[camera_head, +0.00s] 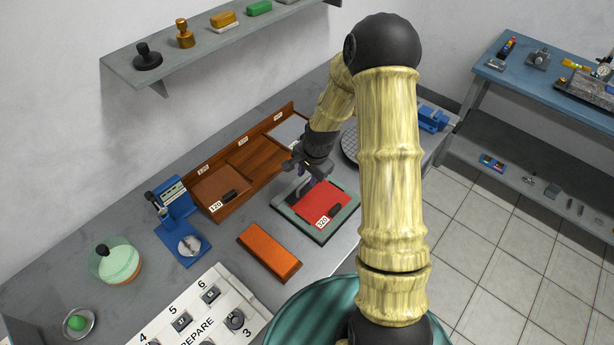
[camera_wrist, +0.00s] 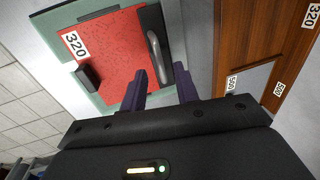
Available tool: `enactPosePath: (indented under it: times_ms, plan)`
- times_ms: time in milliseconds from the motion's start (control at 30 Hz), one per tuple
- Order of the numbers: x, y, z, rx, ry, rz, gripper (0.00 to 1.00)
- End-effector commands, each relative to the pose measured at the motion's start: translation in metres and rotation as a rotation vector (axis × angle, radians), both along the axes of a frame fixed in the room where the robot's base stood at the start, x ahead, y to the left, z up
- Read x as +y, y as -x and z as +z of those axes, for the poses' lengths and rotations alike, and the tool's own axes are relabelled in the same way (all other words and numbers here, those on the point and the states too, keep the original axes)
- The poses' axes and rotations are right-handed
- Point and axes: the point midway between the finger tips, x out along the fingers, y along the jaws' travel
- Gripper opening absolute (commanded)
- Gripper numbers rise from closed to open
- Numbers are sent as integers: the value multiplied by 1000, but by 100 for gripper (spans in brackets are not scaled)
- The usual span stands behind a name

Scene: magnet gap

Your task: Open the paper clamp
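The paper clamp (camera_wrist: 148,22) is a dark bar with a pale metal lever, lying along one edge of a red sheet marked 320 (camera_wrist: 110,55). The sheet is on a green-edged board (camera_head: 342,222), with a small black block on the sheet near its label. My gripper (camera_wrist: 160,70) is just above the clamp side of the board, its two purple fingers apart. In the wrist view the lever's near end shows between the fingertips; I cannot tell whether they touch it. In the head view my gripper (camera_head: 301,186) partly hides the clamp.
A wooden rack (camera_head: 246,184) with numbered compartments stands behind the board. An orange block (camera_head: 269,252) lies to the front left, and a blue device (camera_head: 178,215) stands farther left. A round dark plate (camera_head: 350,147) is beyond my gripper.

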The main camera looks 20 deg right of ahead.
Motion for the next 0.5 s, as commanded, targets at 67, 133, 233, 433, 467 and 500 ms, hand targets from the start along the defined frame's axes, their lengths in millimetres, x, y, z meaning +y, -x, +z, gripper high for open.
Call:
enactPosePath:
  times_ms: [67, 133, 233, 433, 467, 500]
  plan:
    - [1, -2, -9, 2, 0, 0, 31]
    - [2, -3, -15, 1, 0, -1, 31]
    - [2, -4, -20, 0, 0, -1, 31]
    - [3, -4, -21, -1, 0, -1, 31]
    - [3, -4, -21, -1, 0, -1, 31]
    - [3, -4, -21, -1, 0, -1, 31]
